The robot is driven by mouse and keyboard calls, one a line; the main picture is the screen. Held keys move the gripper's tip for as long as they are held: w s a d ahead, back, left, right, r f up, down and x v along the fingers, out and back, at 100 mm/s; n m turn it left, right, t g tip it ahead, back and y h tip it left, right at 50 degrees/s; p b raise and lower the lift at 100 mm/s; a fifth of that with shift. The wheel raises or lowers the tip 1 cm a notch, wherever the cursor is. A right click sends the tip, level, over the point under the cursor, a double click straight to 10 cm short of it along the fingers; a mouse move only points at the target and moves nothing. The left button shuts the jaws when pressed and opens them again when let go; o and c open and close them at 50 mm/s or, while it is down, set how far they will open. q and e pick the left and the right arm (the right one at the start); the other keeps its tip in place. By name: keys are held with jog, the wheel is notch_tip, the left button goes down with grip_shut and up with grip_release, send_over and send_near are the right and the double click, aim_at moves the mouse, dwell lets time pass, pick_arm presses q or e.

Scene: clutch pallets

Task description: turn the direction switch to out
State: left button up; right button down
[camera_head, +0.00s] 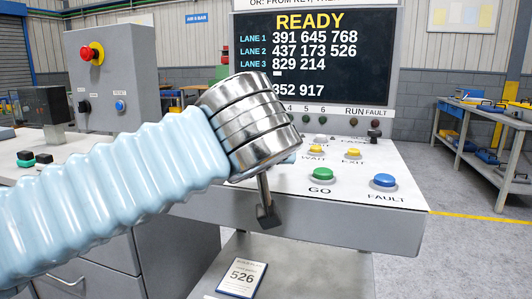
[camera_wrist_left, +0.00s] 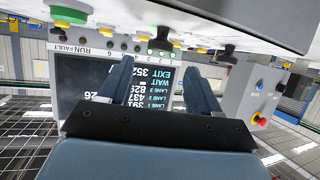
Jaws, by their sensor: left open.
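My left gripper (camera_wrist_left: 158,62) is open and empty in the wrist view, its two dark fingers apart. In that upside-down view, a dark knob (camera_wrist_left: 160,42) stands on the console between and beyond the fingertips, and a black knob (camera_wrist_left: 225,52) is off to the right. Their labels cannot be read, so I cannot tell which is the direction switch. In the head view my left arm crosses the console (camera_head: 405,205), and its metal wrist hides part of the panel and the fingers. Another black knob (camera_head: 374,130) stands at the panel's back right.
The panel also bears a green GO button (camera_head: 320,174), a blue FAULT button (camera_head: 384,181) and yellow buttons (camera_head: 353,152). A display (camera_head: 320,60) reading READY stands behind. A grey box (camera_head: 115,75) with a red emergency button (camera_head: 91,53) stands left. A workbench (camera_head: 480,125) is at right.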

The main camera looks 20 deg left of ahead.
pick_arm(q)
jog(key=x, duration=0.7)
jog(key=shift+p, duration=0.3)
jog(key=shift+c, duration=0.4)
jog(key=c, duration=0.9)
jog(key=shift+s, duration=0.1)
jog(key=shift+c, duration=0.2)
